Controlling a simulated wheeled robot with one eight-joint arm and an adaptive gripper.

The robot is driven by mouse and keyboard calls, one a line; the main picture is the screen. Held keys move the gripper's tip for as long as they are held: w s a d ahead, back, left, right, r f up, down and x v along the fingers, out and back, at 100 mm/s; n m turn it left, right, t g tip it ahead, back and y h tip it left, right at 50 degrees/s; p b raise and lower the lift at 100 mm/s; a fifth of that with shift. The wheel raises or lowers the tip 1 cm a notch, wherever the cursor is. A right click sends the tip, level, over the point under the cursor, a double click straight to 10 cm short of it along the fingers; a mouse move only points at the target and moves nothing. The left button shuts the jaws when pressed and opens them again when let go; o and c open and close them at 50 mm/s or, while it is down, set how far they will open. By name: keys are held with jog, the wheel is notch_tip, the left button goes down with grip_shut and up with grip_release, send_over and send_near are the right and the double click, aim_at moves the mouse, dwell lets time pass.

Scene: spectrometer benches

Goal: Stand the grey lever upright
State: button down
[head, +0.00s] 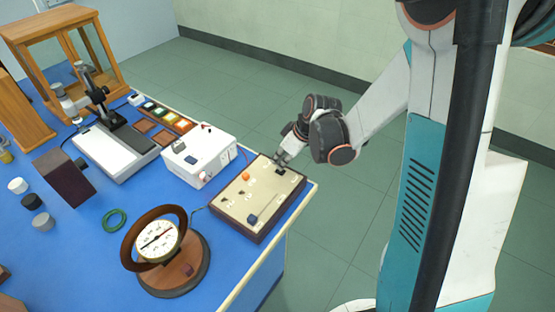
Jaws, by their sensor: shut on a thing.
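A beige-topped switch board (234,202) with a dark frame lies at the right edge of the blue bench. My gripper (281,163) reaches down from the right to the board's far corner. It is shut on what looks like the grey lever, which rises from a small dark base (280,171). The fingers hide most of the lever, so I cannot tell its tilt. An orange knob (245,176) and a dark blue block (252,218) sit on other parts of the board, apart from my gripper.
A white instrument box (199,160) stands just left of the board. A round dial meter on a wooden base (190,269) stands nearer. A microscope-like stand (117,155), a green ring (115,221) and a wooden glazed case (50,27) are further left. Open floor lies beyond the bench's right edge.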

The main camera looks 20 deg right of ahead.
jog(key=shift+s+d+t, duration=0.1)
jog(key=shift+s+t, duration=0.05)
jog(key=shift+t, duration=0.15)
jog(key=c, duration=1.5)
grip_release()
jog(key=v, duration=1.2)
jog(key=shift+d, duration=0.15)
